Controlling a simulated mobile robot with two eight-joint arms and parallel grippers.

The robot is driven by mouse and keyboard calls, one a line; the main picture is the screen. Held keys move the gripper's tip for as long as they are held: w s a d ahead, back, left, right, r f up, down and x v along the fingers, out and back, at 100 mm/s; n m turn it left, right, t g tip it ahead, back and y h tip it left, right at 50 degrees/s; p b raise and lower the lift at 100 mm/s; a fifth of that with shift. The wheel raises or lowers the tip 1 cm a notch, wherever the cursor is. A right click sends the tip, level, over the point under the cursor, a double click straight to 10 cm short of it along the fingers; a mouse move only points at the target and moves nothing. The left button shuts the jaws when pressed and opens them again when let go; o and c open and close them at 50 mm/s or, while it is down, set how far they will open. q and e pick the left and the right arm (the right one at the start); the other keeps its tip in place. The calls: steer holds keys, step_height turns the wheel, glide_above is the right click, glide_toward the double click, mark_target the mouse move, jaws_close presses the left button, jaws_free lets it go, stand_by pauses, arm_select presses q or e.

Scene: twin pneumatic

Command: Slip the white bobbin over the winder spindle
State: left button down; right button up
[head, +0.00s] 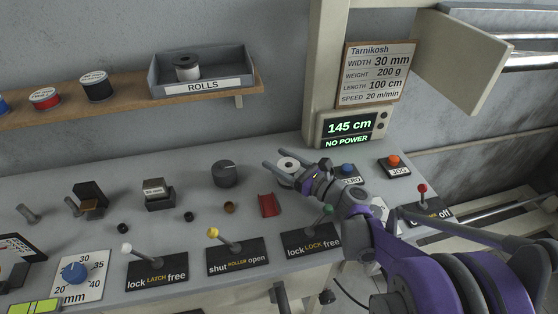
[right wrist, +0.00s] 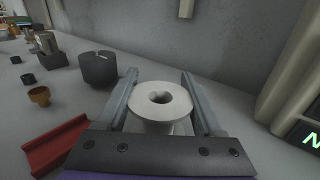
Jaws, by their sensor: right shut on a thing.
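A white bobbin (head: 287,163) with a dark centre hole sits between the fingers of my right gripper (head: 275,158), over the back right of the grey bench. In the right wrist view the bobbin (right wrist: 150,92) is upright between the two fingers (right wrist: 160,97), its hole facing up. My right gripper is shut on it. I cannot tell whether its underside touches the bench. No bare winder spindle can be clearly picked out; anything beneath the bobbin is hidden. My left gripper is not in view.
A dark grey cylinder (head: 225,174) and a red channel piece (head: 269,205) stand near the bobbin. Lever plates (head: 237,257) line the bench front. A lit display (head: 350,128) stands behind right. A ROLLS tray (head: 217,83) on the shelf holds another spool (head: 187,68).

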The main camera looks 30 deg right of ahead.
steer(key=shift+s+a+f, duration=0.1)
steer(key=shift+s+f, duration=0.05)
steer(key=shift+f, duration=0.1)
steer(key=o, duration=1.3)
steer(key=shift+o, duration=0.2)
steer(key=shift+r, duration=0.2)
step_height(320, 180, up, 10)
steer(key=p, duration=0.2)
steer(key=shift+f+p, duration=0.15)
steer(key=shift+p, duration=0.15)
steer(key=shift+a, duration=0.1)
